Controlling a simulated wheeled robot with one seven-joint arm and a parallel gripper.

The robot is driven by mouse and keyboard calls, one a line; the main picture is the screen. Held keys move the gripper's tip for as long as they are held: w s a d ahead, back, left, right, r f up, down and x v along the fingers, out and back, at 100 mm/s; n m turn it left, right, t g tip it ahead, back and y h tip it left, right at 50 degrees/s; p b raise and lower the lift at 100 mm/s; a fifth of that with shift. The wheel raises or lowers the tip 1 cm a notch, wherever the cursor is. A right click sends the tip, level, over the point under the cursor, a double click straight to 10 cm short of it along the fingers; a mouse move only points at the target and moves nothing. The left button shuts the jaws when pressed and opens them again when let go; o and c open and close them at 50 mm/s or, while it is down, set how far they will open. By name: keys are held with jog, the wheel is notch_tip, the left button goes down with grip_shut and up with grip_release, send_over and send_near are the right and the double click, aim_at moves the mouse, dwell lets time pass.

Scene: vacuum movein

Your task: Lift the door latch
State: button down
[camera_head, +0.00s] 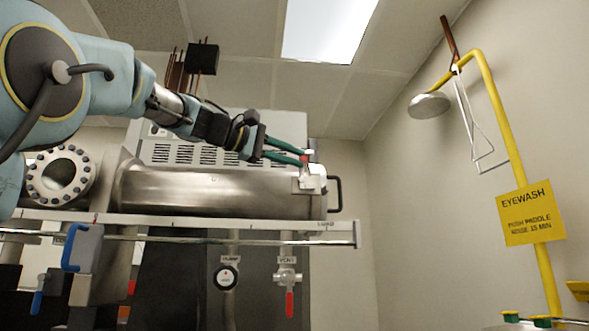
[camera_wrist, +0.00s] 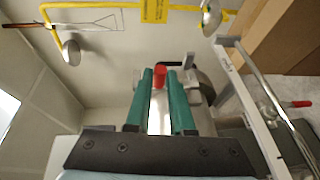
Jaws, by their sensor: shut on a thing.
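A steel cylindrical chamber (camera_head: 225,192) lies on a white-edged shelf, with its door at the right end and a black door handle (camera_head: 338,194). The door latch (camera_head: 309,181) is a small metal fitting on top near that end, with a red-tipped lever standing up. My gripper (camera_head: 305,157) reaches in from the left with green fingers at the lever. In the wrist view, the red lever tip (camera_wrist: 160,77) sits between the two green fingers of my gripper (camera_wrist: 160,84), which is shut on it. The fingers partly hide the latch base.
A metal rail (camera_head: 200,239) runs along the shelf front. Below it hang a gauge (camera_head: 227,278) and a red-handled valve (camera_head: 289,302). A yellow eyewash shower pipe (camera_head: 502,108) stands at the right wall. Open space lies right of the chamber.

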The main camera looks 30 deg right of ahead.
jog(key=shift+w+a+f, duration=0.1)
dwell(0.4)
jog(key=c, duration=1.1)
grip_release()
jog(key=shift+a, duration=0.1)
jog(key=o, duration=0.3)
jog(key=a, duration=0.3)
jog(key=a+b, duration=0.1)
jog(key=a, duration=0.3)
jog(key=a+r+b, duration=0.1)
jog(key=a, duration=0.2)
jog(key=shift+w+a, duration=0.2)
jog(key=shift+a, duration=0.15)
jog(key=shift+s, duration=0.1)
